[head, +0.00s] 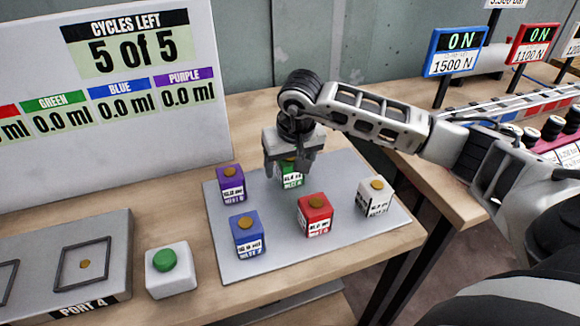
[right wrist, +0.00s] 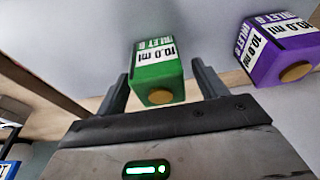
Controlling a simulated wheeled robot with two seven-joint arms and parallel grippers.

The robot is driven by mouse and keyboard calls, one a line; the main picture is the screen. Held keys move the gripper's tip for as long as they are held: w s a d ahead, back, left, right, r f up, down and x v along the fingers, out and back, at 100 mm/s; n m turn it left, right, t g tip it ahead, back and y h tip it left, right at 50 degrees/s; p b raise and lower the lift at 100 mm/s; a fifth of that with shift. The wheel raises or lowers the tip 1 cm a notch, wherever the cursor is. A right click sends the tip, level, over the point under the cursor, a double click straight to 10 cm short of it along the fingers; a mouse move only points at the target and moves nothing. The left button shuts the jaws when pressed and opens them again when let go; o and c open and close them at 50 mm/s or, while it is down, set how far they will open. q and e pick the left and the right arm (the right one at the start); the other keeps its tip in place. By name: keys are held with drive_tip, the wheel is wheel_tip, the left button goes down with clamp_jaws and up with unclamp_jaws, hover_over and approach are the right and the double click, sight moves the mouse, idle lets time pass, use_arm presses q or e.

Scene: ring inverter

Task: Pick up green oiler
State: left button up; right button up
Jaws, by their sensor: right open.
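The green oiler (head: 291,176) is a small green block with a white label, standing on the grey mat toward its back. In the head view its upper part is hidden by my right gripper (head: 291,168), which is over it from above. In the right wrist view the green oiler (right wrist: 158,78) sits between the two open fingers of the right gripper (right wrist: 160,90), with a gap showing on each side. Its label reads 10.0 ml. My left gripper is not in view.
Purple (head: 230,183), blue (head: 247,235), red (head: 315,214) and white (head: 374,197) oilers stand around it on the grey mat (head: 285,259). A green button box (head: 170,284) and a Port 4 tray (head: 125,262) are at left. A sign board (head: 110,150) stands behind.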

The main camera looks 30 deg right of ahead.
drive_tip(key=shift+w+f, duration=0.15)
drive_tip(key=shift+f, duration=0.35)
drive_tip(key=c, duration=1.1)
